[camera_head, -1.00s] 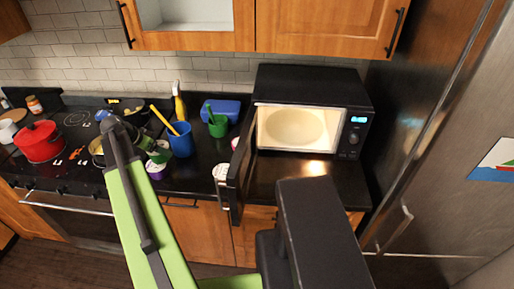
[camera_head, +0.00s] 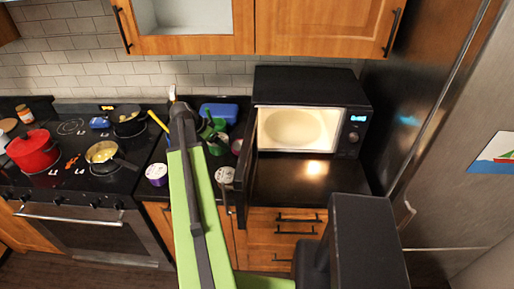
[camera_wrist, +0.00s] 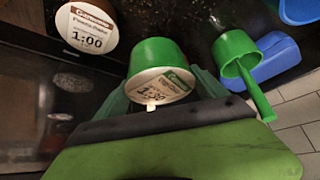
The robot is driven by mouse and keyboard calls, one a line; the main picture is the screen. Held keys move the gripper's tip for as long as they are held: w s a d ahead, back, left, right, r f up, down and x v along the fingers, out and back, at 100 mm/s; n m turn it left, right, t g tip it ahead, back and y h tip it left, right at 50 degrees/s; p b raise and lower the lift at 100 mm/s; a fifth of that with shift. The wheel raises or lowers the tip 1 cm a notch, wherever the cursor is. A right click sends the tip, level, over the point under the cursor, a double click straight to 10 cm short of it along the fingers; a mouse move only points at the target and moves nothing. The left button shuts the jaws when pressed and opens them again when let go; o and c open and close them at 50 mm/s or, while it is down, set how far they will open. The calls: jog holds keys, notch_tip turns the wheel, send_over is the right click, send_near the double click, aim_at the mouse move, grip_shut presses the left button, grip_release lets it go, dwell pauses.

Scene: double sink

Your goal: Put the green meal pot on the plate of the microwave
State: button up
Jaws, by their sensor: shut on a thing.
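The green meal pot (camera_wrist: 156,58), with a white printed lid, sits between the fingers of my gripper (camera_wrist: 160,84) in the wrist view. My gripper is shut on it and holds it above the counter. In the head view my arm largely hides the gripper and the pot, left of the microwave. The microwave (camera_head: 315,88) stands open and lit, with its dark door (camera_head: 243,165) swung out toward me on the left. Its round pale plate (camera_head: 293,128) is empty.
A white-lidded pot (camera_head: 225,174) stands by the door, a purple one (camera_head: 156,174) farther left. The stove holds a red pot (camera_head: 34,150) and pans. Counter before the microwave is clear.

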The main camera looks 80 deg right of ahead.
aim_at(210, 146)
jog(key=s, duration=0.1)
jog(key=s+d, duration=0.1)
jog(key=s, duration=0.1)
jog(key=shift+d+f, duration=0.15)
jog(key=shift+f, duration=0.15)
jog(key=f+b, duration=1)
jog(key=shift+w+f+b, duration=0.15)
jog(key=shift+w+b, duration=0.05)
jog(key=shift+b, duration=0.15)
jog(key=shift+r, duration=0.25)
jog(key=shift+f, duration=0.2)
jog(key=o, duration=1.7)
jog(key=shift+o, duration=0.2)
jog(key=p+v, duration=0.5)
jog(key=v, duration=0.1)
jog(key=p+v, duration=0.5)
jog(key=shift+r, duration=0.5)
jog(key=shift+w+r+p, duration=0.15)
jog(key=shift+r+p, duration=0.1)
jog(key=shift+p, duration=0.15)
jog(key=shift+f, duration=0.1)
